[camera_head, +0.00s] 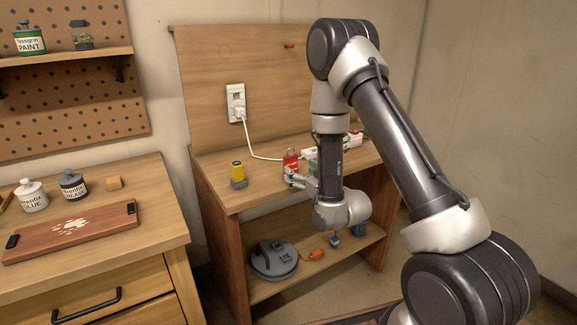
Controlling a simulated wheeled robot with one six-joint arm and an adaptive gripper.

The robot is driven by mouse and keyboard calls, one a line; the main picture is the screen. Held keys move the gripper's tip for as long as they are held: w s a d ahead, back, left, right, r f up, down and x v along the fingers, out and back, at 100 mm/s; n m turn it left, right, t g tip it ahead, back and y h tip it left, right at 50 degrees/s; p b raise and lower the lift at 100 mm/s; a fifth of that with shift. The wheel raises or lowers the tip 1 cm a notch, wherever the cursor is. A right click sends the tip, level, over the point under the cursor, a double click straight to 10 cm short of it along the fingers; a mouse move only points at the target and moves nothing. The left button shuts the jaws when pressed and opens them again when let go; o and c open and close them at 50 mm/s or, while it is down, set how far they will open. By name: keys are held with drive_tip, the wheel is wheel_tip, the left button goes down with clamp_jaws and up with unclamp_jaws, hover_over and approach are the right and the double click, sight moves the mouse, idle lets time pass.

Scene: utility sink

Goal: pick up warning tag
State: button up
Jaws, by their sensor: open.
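A small red tag (290,160) with a lighter patch, which looks like the warning tag, stands at the middle of the wooden workbench (221,193). My gripper (289,177) is open, with its fingertips just in front of and below the tag's visible part. I cannot tell whether the fingers touch the tag or are around it. My wrist and forearm hide the bench to the right of the tag.
A yellow-topped cylinder (237,172) stands left of the tag. A white cord runs from the wall outlet (237,101) to a power strip (310,153) behind my arm. A grey round-lidded item (273,259) sits on the lower shelf. The bench's front left is clear.

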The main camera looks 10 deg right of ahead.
sight(292, 164)
drive_tip(key=x, duration=0.7)
drive_tip(key=shift+w+d+f, duration=0.15)
drive_tip(key=shift+w+f, duration=0.1)
drive_tip(key=shift+w, duration=0.1)
drive_tip(key=c, duration=1.1)
